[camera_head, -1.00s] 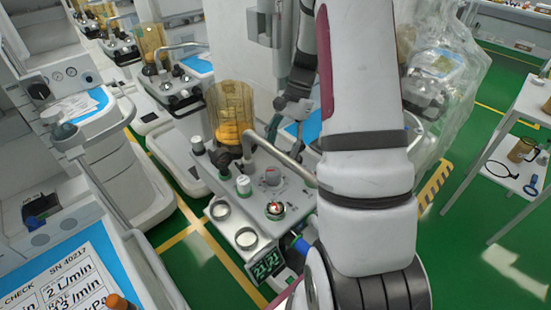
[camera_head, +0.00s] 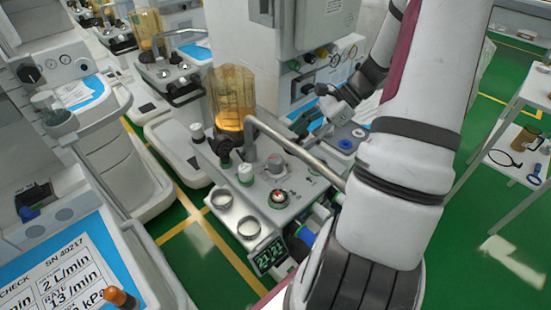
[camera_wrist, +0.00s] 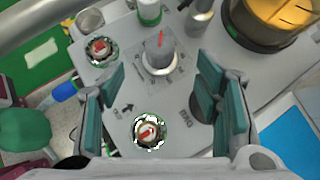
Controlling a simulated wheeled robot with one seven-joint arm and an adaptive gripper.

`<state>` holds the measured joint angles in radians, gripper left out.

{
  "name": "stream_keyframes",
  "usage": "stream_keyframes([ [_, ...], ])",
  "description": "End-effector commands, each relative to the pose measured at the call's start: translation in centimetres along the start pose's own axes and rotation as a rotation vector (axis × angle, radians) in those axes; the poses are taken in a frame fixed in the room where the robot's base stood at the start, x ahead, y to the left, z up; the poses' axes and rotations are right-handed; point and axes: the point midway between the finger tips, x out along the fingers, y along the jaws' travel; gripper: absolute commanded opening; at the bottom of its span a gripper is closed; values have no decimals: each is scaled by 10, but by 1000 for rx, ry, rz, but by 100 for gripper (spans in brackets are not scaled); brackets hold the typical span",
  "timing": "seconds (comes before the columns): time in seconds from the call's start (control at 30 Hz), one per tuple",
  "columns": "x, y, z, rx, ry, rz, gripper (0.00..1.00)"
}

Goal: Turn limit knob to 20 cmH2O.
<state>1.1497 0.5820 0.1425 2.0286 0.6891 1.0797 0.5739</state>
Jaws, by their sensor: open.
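A grey knob with a red pointer (camera_head: 275,163) stands on the machine's top panel (camera_head: 225,180). The wrist view shows it (camera_wrist: 160,55) upright inside a printed scale, just beyond my fingertips. A round dial with a red mark (camera_wrist: 150,130) lies lower, between my fingers. Another red-marked dial (camera_wrist: 100,50) is at upper left. I cannot read which one is the limit knob, nor its setting. My gripper (camera_wrist: 160,95) is open and empty, teal pads spread to both sides. In the head view my gripper (camera_head: 315,122) is right of the panel's knobs, partly hidden by the metal pipe.
The bent metal pipe (camera_head: 300,153) crosses above the panel. An amber canister (camera_head: 232,95) and a green-and-white knob (camera_head: 245,173) stand nearby. Two round gauges and a green digital display (camera_head: 268,255) are at the panel's front.

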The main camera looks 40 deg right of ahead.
Motion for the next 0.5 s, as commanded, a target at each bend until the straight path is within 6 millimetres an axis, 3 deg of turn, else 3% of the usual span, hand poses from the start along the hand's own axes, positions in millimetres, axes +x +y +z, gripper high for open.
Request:
stream_keyframes([
  [0.3, 64, 1, 0, 0, -3, 4, 58],
  [0.5, 92, 1, 0, -1, -1, 3, 58],
])
